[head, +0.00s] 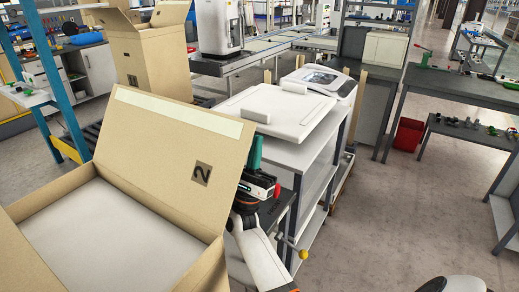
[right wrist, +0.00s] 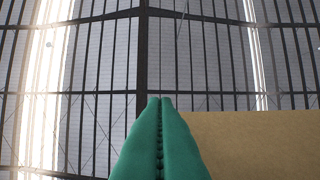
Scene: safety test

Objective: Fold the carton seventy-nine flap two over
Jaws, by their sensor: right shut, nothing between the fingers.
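The open carton (head: 195,270) stands at the lower left of the head view, with a pale flat surface inside it. Its flap marked 2 (head: 165,145) stands up on the far side, tilted, with a pale strip along its top edge. My right gripper (head: 256,150) is upright just behind the flap's right edge, its green fingers pointing up. In the right wrist view the green fingers (right wrist: 160,135) are shut together with nothing between them, and a brown cardboard panel (right wrist: 250,145) shows to their right. I cannot tell if they touch it. My left gripper is not in view.
A grey cart (head: 300,155) with a white lid-like panel (head: 275,110) on top stands behind my right gripper. Another tall open carton (head: 150,60) stands behind the flap. Workbenches (head: 460,90) and a red bin (head: 409,135) are at the right. The floor at the lower right is clear.

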